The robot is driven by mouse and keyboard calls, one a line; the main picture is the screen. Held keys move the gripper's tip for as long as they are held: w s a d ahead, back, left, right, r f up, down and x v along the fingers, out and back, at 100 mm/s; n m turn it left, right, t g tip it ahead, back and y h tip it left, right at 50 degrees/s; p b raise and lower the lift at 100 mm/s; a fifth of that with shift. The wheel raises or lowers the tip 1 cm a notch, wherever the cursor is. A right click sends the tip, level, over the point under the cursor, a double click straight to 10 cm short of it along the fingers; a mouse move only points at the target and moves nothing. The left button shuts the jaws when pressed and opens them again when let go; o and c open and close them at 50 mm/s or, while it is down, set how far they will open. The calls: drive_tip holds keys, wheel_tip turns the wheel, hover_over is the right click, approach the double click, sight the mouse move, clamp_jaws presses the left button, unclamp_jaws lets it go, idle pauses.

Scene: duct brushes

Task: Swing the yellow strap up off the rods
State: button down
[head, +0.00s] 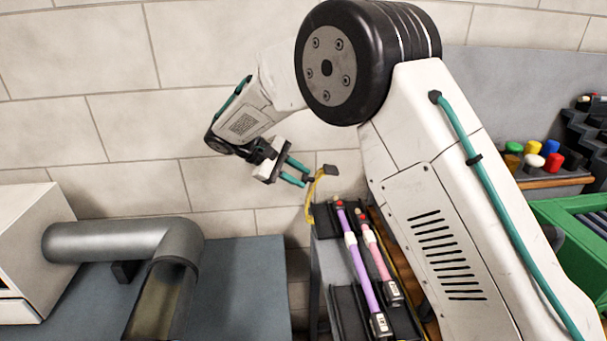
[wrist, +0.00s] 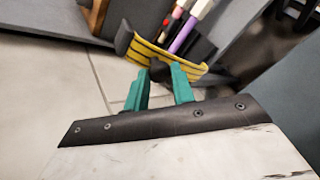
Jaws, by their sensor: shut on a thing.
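The yellow strap (head: 311,197) rises in a curve from the left edge of the rod rack to a dark end piece. It does not lie across the rods in the head view. My gripper (head: 305,178) is at the strap's upper part, with its teal fingers shut on it. In the wrist view the fingers (wrist: 161,88) close around a dark knob (wrist: 159,70) on the black-striped strap (wrist: 150,50). A purple rod (head: 363,267) and a pink rod (head: 375,252) lie side by side on the rack. The fingers partly hide the knob.
The rack's black cradles (head: 345,302) support the rods. A grey duct elbow (head: 175,240) stands on the blue-grey bench (head: 245,280) at left. Colored pegs (head: 533,147) and a green crate (head: 560,215) are at right. A tiled wall stands behind.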

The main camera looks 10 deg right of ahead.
drive_tip(key=shift+s+f, duration=0.2)
drive_tip(key=shift+f, duration=0.4)
drive_tip(key=c, duration=1.2)
unclamp_jaws()
drive_tip(key=shift+w, duration=0.15)
drive_tip(key=shift+o, duration=0.2)
drive_tip(key=v, duration=0.8)
